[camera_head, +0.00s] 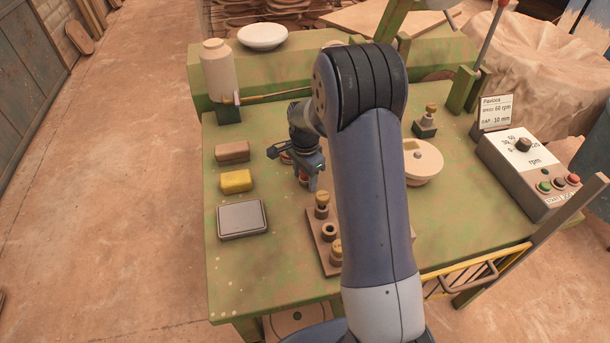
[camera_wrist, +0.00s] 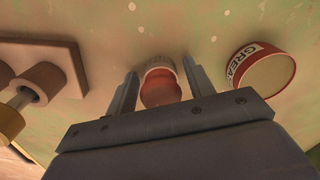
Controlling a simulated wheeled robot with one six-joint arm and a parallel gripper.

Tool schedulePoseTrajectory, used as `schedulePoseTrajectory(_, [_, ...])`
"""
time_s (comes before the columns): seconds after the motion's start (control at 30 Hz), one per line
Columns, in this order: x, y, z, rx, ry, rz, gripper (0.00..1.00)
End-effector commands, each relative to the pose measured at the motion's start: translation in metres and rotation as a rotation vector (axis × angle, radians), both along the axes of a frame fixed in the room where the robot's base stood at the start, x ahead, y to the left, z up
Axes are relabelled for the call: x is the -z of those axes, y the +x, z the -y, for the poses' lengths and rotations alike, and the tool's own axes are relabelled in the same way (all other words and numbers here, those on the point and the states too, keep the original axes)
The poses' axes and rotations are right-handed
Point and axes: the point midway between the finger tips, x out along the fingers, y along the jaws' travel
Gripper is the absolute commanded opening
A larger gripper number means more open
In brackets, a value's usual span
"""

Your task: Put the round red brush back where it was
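The round red brush (camera_wrist: 162,88) shows in the wrist view between the two fingers of my gripper (camera_wrist: 160,88). It has a red rounded body and a pale band at its far end, close to the green table top. A narrow gap shows on each side of it, so my gripper looks open around it. In the head view my gripper (camera_head: 304,170) is low over the table, and the brush is mostly hidden. A brown rack (camera_head: 327,262) stands nearer the front, with brown brushes (camera_head: 322,203) and a ring with a dark centre (camera_head: 329,231). My arm hides part of the rack.
A red tin with a "GREA" label (camera_wrist: 265,68) stands right of the brush in the wrist view. Brown (camera_head: 232,151) and yellow (camera_head: 236,181) blocks and a grey box (camera_head: 242,219) lie left. A pale disc (camera_head: 424,162) and control box (camera_head: 530,170) are right.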

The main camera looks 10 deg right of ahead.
Motion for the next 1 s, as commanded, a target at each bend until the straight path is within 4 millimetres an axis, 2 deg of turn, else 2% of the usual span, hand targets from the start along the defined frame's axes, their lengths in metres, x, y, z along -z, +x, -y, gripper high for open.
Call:
schedulePoseTrajectory(0.27, [0.0, 0.0, 0.0, 0.0, 0.0, 0.0, 0.56])
schedulePoseTrajectory(0.43, [-0.011, 0.001, 0.0, 0.0, 0.0, 0.003, 0.56])
schedulePoseTrajectory(0.8, [-0.087, 0.001, 0.0, 0.0, 0.0, 0.005, 0.56])
schedulePoseTrajectory(1.0, [-0.115, 0.001, 0.0, 0.0, 0.0, 0.002, 0.56])
